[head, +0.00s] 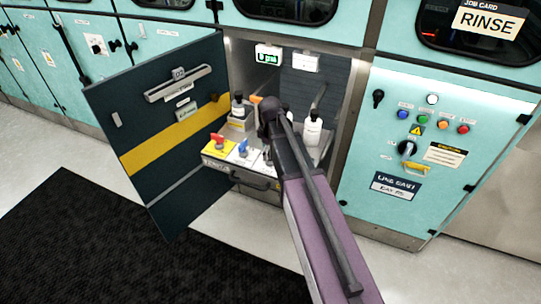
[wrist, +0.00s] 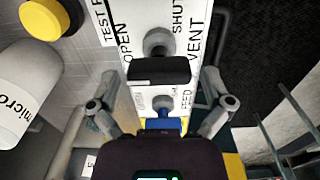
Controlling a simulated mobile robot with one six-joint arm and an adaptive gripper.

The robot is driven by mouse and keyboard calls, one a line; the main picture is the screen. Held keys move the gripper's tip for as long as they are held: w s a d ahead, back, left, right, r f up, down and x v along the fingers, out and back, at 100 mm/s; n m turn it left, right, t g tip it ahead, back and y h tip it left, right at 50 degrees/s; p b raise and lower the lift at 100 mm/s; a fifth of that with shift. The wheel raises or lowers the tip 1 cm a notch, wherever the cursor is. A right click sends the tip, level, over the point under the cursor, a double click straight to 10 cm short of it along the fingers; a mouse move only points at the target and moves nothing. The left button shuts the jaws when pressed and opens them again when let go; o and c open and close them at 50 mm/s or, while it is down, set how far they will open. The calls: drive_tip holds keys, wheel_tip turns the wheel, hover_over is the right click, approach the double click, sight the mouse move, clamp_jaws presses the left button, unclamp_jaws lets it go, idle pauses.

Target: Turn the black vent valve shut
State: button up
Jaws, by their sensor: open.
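The black vent valve handle (wrist: 160,70) shows in the wrist view as a dark bar below its grey hub (wrist: 158,42), on a white panel lettered OPEN, SHUT and VENT. OPEN is on the left of the hub and SHUT on the right. My gripper (wrist: 160,104) is open, its two fingers apart on either side of the panel, near the lower side of the black handle. Nothing is visibly held. In the head view my arm covers the gripper and most of the vent valve area.
A blue valve (wrist: 163,123) marked FEED sits just below the black handle. White bottles (head: 312,130) stand in the cabinet behind. The open dark door (head: 150,185) bounds the left side; a drawer handle (head: 250,182) is below.

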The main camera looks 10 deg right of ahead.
drive_tip(key=shift+f, duration=0.15)
drive_tip(key=c, duration=1)
drive_tip(key=shift+o, duration=0.2)
drive_tip(key=shift+s+m, duration=0.1)
drive_tip(key=shift+m, duration=0.3)
drive_tip(key=m, duration=0.7)
drive_tip(key=shift+m, duration=0.4)
drive_tip(key=m, duration=0.4)
drive_tip(key=shift+m, duration=0.3)
drive_tip(key=m, duration=0.4)
drive_tip(key=shift+m, duration=0.4)
